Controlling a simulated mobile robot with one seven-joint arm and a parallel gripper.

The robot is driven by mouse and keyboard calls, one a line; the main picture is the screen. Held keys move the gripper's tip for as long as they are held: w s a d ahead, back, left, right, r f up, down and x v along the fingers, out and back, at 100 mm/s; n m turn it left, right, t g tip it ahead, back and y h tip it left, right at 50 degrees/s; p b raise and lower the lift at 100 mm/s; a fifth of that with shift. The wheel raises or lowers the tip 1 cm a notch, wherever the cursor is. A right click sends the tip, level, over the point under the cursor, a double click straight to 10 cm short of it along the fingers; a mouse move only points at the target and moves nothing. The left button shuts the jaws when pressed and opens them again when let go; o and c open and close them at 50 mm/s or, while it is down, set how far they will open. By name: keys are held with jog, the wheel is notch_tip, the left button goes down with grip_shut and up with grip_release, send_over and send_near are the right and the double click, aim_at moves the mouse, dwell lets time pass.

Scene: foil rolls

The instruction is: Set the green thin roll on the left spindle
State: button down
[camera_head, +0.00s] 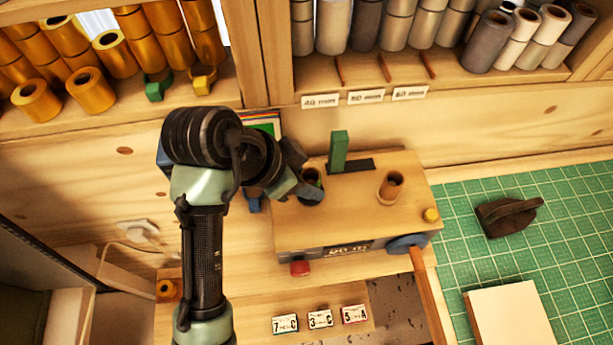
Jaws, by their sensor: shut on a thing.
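My gripper (300,184) reaches in from the left over the left part of the wooden machine top (350,215). It is shut on a small round piece (313,178), dark with a green tint and an open top, which I take to be the green thin roll. The piece is upright or nearly so, where the left spindle would stand. The gripper and arm hide much of it, and I cannot tell whether it is around the spindle or above it. The right spindle place holds a brown tube-like piece (391,184), standing apart from my gripper.
A green upright block (338,152) stands behind the spindles. Shelves of gold and grey rolls line the back. A dark iron-like tool (508,214) rests on the green mat (572,245).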

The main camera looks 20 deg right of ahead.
dwell(0.3)
jog(key=shift+c, duration=2)
grip_release()
jog(key=b+v, duration=0.1)
jog(key=v, duration=1.2)
jog(key=shift+s, duration=0.1)
